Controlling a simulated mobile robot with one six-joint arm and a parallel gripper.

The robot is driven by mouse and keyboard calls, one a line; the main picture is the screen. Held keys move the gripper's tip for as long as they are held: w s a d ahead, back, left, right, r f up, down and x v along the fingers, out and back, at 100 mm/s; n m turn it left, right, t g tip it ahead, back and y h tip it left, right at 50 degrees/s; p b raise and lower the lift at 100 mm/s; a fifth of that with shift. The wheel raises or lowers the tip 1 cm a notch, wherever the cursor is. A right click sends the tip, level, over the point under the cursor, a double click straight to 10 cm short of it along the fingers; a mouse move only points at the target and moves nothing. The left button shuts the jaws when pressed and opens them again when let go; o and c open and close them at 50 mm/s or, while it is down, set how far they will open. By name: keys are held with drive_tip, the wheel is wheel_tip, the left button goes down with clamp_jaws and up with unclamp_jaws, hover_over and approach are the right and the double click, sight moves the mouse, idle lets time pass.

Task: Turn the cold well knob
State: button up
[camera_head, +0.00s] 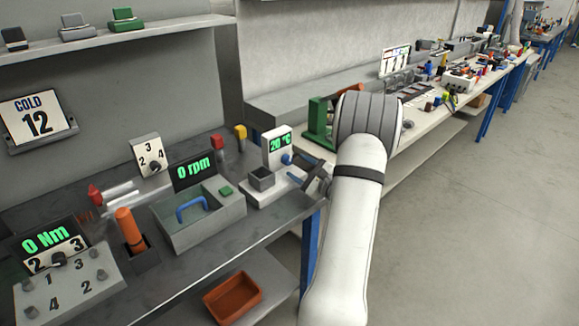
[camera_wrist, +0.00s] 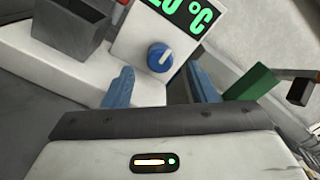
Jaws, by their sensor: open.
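The cold well is a white unit (camera_head: 262,192) with a small grey cup-like well (camera_head: 262,178) and a green "20 °C" display (camera_head: 280,143). Its round blue knob (camera_head: 286,159) sits on the front below the display. In the wrist view the knob (camera_wrist: 159,57) shows a white mark and lies ahead of my fingers, near the middle between them. My gripper (camera_head: 308,178) is open and empty, with its blue fingertips (camera_wrist: 160,88) to either side of the knob's line and apart from it.
A sign (camera_head: 38,121) on the wall reads "COLD 12". Left of the well stand a "0 rpm" unit (camera_head: 195,168) with a blue handle and a "0 Nm" unit (camera_head: 50,245). A green stand (camera_head: 318,122) is close behind my gripper. The floor at right is clear.

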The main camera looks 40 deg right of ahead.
sight(290, 162)
drive_tip(key=shift+w+a, duration=0.15)
drive_tip(key=shift+w, duration=1.35)
drive_tip(key=shift+c, duration=0.3)
